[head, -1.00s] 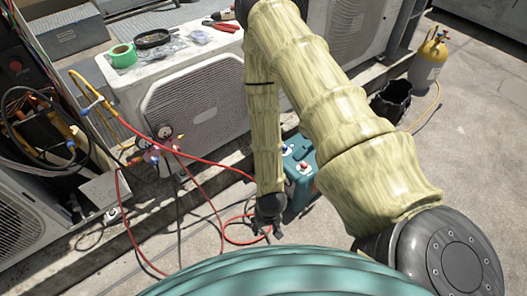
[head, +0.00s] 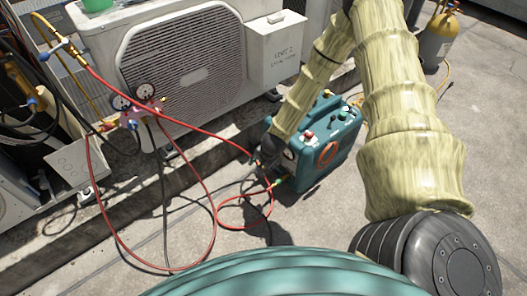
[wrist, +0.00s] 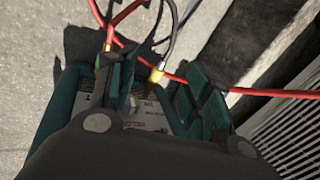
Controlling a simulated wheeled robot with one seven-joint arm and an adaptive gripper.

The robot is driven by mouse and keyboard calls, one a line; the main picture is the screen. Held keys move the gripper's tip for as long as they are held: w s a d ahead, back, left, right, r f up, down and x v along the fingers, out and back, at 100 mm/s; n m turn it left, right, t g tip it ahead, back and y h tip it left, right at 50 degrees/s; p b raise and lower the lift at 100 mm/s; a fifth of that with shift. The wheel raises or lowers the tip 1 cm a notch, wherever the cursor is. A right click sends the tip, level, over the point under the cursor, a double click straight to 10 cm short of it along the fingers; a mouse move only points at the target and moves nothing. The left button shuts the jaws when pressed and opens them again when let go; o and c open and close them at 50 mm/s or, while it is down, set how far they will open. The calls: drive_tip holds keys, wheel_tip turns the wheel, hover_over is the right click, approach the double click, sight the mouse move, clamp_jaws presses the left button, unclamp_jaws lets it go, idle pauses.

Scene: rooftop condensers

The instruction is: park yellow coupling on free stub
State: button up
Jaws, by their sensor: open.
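My gripper (head: 266,160) is at the near left end of a teal service machine (head: 318,150). In the wrist view my gripper (wrist: 158,88) is open, with one teal finger on each side of a yellow fitting (wrist: 155,76) that ends a dark hose. This looks like the yellow coupling; it does not appear gripped. A second brass fitting, on a red hose (wrist: 124,14), shows beyond the left finger. A small pale stub (wrist: 130,105) shows between the fingers by the machine's label; I cannot tell whether it is the free stub. My gripper hides part of the machine's end.
Red hose (head: 214,205) loops across the concrete beside the machine and up to a gauge manifold (head: 137,100). A white condenser (head: 185,65) with a side box (head: 277,50) stands behind. A yellow-topped cylinder (head: 437,38) stands back right. The right-hand floor is mostly clear.

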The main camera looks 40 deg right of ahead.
drive_tip(key=w+d+f+m+b, duration=0.1)
drive_tip(key=w+d+f+b, duration=0.2)
drive_tip(key=w+f+b, duration=0.4)
wheel_tip(320, 180, down, 5)
drive_tip(key=shift+f+m+t, duration=0.2)
drive_tip(key=shift+m+t, duration=0.1)
drive_tip(key=shift+m, duration=0.1)
drive_tip(key=shift+c, duration=0.3)
clamp_jaws()
